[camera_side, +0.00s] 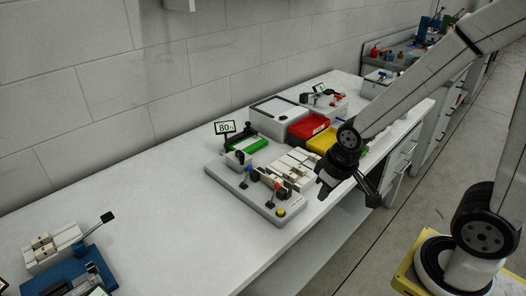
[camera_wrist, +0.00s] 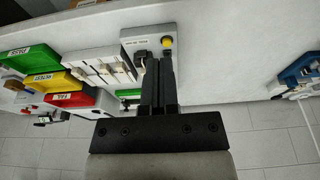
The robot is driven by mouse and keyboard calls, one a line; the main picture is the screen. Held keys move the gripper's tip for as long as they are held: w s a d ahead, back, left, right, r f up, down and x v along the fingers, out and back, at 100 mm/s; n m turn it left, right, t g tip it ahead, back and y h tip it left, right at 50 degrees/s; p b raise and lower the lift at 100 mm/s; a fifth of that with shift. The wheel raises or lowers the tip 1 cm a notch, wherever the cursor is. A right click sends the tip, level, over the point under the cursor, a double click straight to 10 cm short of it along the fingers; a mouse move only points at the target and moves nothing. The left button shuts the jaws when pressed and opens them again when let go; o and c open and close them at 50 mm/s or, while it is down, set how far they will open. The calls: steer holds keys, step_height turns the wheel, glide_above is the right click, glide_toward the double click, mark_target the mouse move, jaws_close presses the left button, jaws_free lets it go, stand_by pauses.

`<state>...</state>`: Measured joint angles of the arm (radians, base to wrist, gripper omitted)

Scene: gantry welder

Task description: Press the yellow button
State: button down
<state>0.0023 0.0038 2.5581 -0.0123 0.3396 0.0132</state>
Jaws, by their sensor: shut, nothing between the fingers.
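The yellow button (camera_side: 281,212) sits on the near right corner of a grey fixture board (camera_side: 262,209) on the white bench. In the wrist view the yellow button (camera_wrist: 167,42) shows just beyond my fingertips, near the end of the board. My gripper (camera_side: 372,200) is shut and empty. In the side view it is to the right of the board, near the bench's front edge, apart from the button. In the wrist view my gripper (camera_wrist: 158,62) has its two dark fingers together, pointing toward the button.
Red (camera_side: 308,126) and yellow (camera_side: 323,140) bins stand behind the board. Levers with red (camera_side: 277,187) and blue (camera_side: 249,169) knobs rise from the board near the button. A blue-based fixture (camera_side: 66,280) stands at the lower left. The bench between is clear.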

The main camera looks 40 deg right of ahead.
steer(key=w, duration=0.1)
steer(key=m+t+y, duration=0.2)
steer(key=t+y, duration=0.3)
glide_above(284, 212)
steer(key=shift+f, duration=1.25)
steer(key=shift+f, duration=0.1)
steer(key=shift+f, duration=4.3)
